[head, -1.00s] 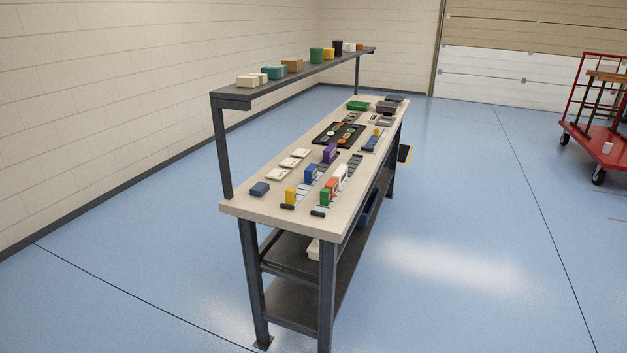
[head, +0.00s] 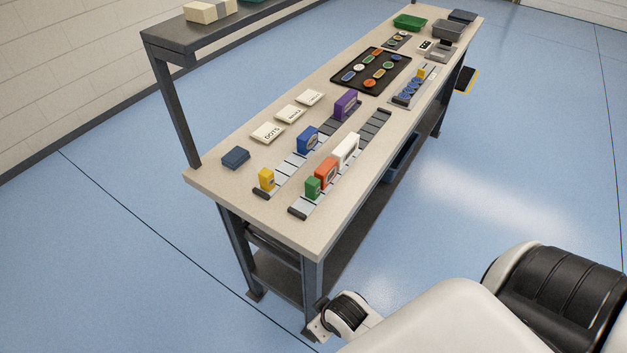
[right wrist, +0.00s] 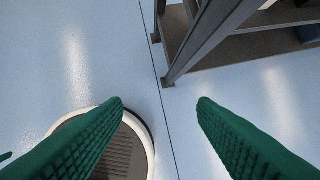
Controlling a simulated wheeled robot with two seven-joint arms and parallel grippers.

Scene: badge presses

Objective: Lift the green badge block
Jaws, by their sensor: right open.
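The green badge block (head: 312,187) stands upright near the front end of the right-hand slotted rail (head: 300,208) on the bench. A red-orange block (head: 325,173) and a white block (head: 346,150) stand just behind it on the same rail. My right gripper (right wrist: 162,103) has green ribbed fingers, spread apart with nothing between them. In the right wrist view it is over the blue floor, with a bench leg beyond. Part of my right arm shows at the bottom of the head view, below and right of the bench. My left gripper is not in view.
The left-hand rail (head: 262,192) carries yellow (head: 266,180), blue (head: 307,139) and purple (head: 346,105) blocks. Cream label tiles (head: 267,132) and a dark blue block (head: 235,157) lie left. A black tray (head: 390,86) lies farther back. A shelf (head: 175,37) overhangs the left edge.

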